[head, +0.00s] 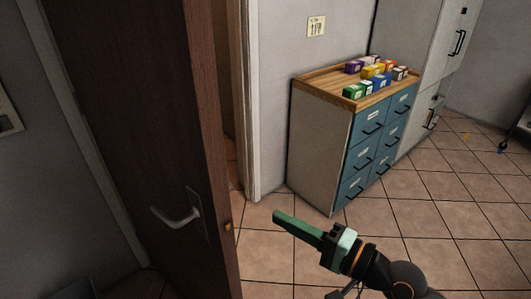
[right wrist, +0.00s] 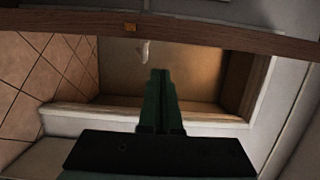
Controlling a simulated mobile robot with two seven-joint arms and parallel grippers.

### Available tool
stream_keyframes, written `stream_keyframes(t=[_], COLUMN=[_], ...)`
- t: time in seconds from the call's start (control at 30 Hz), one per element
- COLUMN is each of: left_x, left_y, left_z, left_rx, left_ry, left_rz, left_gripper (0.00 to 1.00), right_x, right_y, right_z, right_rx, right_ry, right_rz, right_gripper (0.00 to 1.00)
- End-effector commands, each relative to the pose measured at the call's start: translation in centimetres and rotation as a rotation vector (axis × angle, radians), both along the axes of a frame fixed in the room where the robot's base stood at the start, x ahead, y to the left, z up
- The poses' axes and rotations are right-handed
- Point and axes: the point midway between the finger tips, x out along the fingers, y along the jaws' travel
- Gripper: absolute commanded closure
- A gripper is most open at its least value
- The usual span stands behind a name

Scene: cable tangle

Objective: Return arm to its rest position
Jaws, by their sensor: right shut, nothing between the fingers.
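My right gripper (head: 280,217) comes in from the lower right in the head view, its green fingers pointing left toward the open door. The fingers are together, with nothing between them. In the right wrist view the shut fingers (right wrist: 158,75) point at the doorway, and the door's edge (right wrist: 200,37) runs across the top. The brown door (head: 130,120) stands ajar at the left, with a metal lever handle (head: 178,216). In the head view the gripper is apart from the door and the handle. My left gripper is not in view.
A cabinet with blue drawers (head: 366,150) and a wooden top stands against the wall, carrying several small coloured boxes (head: 375,75). A tall grey cabinet (head: 425,60) stands beside it. The tiled floor (head: 440,215) is open at the right. A white door frame (head: 251,110) borders the doorway.

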Motion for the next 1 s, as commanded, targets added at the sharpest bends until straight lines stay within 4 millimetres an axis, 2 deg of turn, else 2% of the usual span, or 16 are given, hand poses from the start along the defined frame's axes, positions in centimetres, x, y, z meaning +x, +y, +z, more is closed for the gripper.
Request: stream_keyframes(t=[0.07, 0.13, 0.17, 0.27, 0.3, 0.37, 0.4, 0.5, 0.6, 0.7, 0.8, 1.0], left_x=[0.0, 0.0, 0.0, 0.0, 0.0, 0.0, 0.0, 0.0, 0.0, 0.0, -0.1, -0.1], left_y=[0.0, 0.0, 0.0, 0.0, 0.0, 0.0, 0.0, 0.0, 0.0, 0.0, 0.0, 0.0], left_z=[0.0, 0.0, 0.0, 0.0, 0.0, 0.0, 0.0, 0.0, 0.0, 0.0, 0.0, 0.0], left_rx=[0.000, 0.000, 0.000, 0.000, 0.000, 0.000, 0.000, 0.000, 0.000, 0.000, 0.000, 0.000], left_ry=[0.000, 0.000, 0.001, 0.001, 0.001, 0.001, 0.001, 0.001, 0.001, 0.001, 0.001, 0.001], left_rz=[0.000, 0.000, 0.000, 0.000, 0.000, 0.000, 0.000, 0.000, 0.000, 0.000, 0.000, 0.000], left_gripper=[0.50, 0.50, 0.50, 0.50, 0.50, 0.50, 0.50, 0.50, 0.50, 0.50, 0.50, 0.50], right_x=[0.1, 0.3, 0.2, -0.3, -0.9, -2.2, -3.4, -6.9, -10.4, -12.9, -14.3, -14.7], right_y=[-0.2, -0.7, -1.0, -2.5, -3.3, -4.5, -5.3, -7.2, -8.7, -9.6, -10.1, -10.2], right_z=[-1.1, -3.1, -4.4, -10.0, -12.6, -16.5, -19.1, -24.7, -28.6, -31.0, -32.1, -32.4], right_rx=[-0.031, -0.102, -0.148, -0.367, -0.476, -0.651, -0.770, -1.049, -1.264, -1.402, -1.472, -1.496], right_ry=[-0.013, -0.042, -0.060, -0.122, -0.146, -0.174, -0.189, -0.214, -0.230, -0.241, -0.248, -0.255], right_rz=[-0.021, -0.060, -0.082, -0.159, -0.182, -0.200, -0.200, -0.156, -0.078, -0.005, 0.040, 0.055], right_gripper=[1.00, 1.00, 1.00, 1.00, 1.00, 1.00, 1.00, 1.00, 1.00, 1.00, 1.00, 1.00])
